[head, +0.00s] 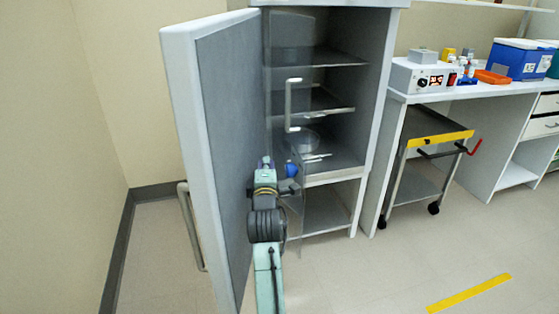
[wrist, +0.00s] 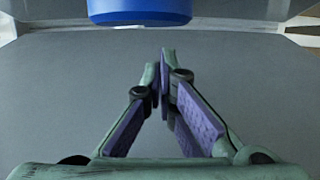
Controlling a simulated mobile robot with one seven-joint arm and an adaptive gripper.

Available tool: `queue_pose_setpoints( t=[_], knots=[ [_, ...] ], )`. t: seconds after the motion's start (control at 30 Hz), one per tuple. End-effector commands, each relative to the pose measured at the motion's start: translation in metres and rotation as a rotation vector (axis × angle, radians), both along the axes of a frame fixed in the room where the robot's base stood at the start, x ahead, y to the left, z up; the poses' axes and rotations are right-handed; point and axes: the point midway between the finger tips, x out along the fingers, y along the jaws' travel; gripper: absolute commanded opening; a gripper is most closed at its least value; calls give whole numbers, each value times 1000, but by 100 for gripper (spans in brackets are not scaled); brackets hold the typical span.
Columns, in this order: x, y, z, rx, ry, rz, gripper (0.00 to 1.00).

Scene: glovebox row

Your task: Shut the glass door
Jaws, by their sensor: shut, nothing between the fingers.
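The glass door (head: 284,145) is a clear pane at the left of the cabinet opening, with a pale upright bar handle (head: 289,105). It stands swung outward, its lower edge hanging in front of the lower compartment. My gripper (head: 266,162) is close to the pane, between it and the open grey door; I cannot tell whether it touches the glass. In the wrist view my gripper (wrist: 160,68) shows its fingertips together with nothing between them. The pane is hard to make out there.
The large grey door (head: 225,150) stands open close on my left. The cabinet (head: 377,110) holds shelves and a blue item (head: 291,170), also in the wrist view (wrist: 139,10). A cart (head: 415,185) stands under the bench at right.

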Motion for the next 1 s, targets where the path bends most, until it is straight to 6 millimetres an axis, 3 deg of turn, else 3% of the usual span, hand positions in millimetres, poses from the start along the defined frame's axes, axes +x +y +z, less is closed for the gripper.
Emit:
queue_pose_setpoints(
  t=[0.03, 0.2, 0.77, 1.0],
  knots=[
    [1, -14, 2, 3, 2, -10, 0],
    [6, -31, 1, 2, 1, -7, 0],
    [8, -40, -1, 1, 0, -6, 0],
    [15, -69, -2, 1, -3, -11, 0]
  ],
)
